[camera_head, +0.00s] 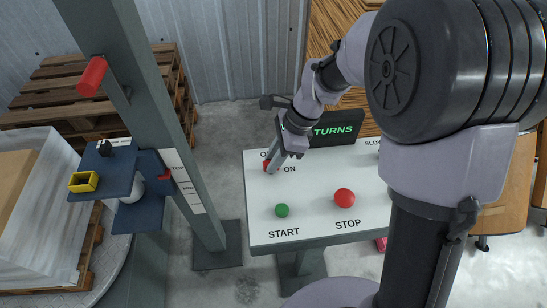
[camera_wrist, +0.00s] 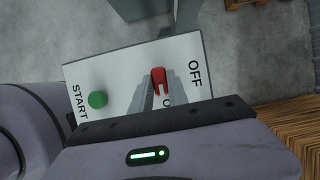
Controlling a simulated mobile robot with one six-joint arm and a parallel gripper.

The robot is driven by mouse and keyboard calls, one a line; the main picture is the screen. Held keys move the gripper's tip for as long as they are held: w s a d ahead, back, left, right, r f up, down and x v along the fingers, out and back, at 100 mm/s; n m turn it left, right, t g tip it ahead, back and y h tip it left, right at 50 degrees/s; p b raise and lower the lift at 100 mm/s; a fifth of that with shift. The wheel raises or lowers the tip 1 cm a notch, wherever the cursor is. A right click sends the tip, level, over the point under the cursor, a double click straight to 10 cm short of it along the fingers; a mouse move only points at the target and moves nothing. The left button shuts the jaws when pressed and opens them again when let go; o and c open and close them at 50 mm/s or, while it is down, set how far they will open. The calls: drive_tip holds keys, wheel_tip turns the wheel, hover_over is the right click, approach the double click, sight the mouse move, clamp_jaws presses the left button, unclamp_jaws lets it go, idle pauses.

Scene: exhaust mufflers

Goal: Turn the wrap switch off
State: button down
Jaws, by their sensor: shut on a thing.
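The wrap switch is a small red lever (camera_head: 266,166) on the white control panel (camera_head: 320,225), at its upper left beside the ON label. It also shows in the wrist view (camera_wrist: 159,74), near the OFF label, with the ON label partly covered. My gripper (camera_head: 271,164) reaches down to the panel from the upper right. Its fingertips (camera_wrist: 163,84) are at the red lever and shut on it. In the head view the gripper and arm cover part of the switch and of the OFF label. The lever's exact position is hard to tell.
The panel carries a green START button (camera_head: 282,210) and a red STOP button (camera_head: 344,198). A dark TURNS display (camera_head: 335,129) stands behind. A grey column (camera_head: 150,115) with a blue carriage (camera_head: 122,190) is to the left. Wooden pallets (camera_head: 95,85) lie behind it.

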drive_tip(key=shift+r+n+p, duration=0.1)
drive_tip(key=shift+n+p, duration=0.2)
drive_tip(key=shift+p, duration=0.05)
drive_tip(key=n+g+p, duration=0.1)
drive_tip(key=n+p, duration=0.1)
drive_tip(key=p, duration=0.1)
drive_tip(key=shift+r+n, duration=0.15)
drive_tip(key=shift+n, duration=0.25)
drive_tip(key=n+g+h+p, duration=0.1)
drive_tip(key=n+p, duration=0.1)
drive_tip(key=n+g+p, duration=0.1)
drive_tip(key=n+p, duration=0.2)
drive_tip(key=shift+w+a+h+p, duration=0.2)
drive_tip(key=shift+h+p, duration=0.1)
drive_tip(key=shift+h, duration=0.1)
drive_tip(key=n+p, duration=0.1)
drive_tip(key=n, duration=0.1)
drive_tip(key=n+h+p, duration=0.1)
drive_tip(key=n+p, duration=0.1)
drive_tip(key=shift+n+g+h, duration=0.3)
drive_tip(key=shift+n+g, duration=0.1)
drive_tip(key=shift+a+f+n+h+p, duration=0.1)
drive_tip(key=shift+n+h+p, duration=0.5)
drive_tip(key=shift+n, duration=0.55)
drive_tip(key=shift+a+f+n+h+p, duration=0.1)
drive_tip(key=shift+n+h+p, duration=0.2)
drive_tip(key=shift+n+p, duration=0.7)
drive_tip(key=shift+w+n, duration=0.1)
drive_tip(key=shift+n, duration=0.25)
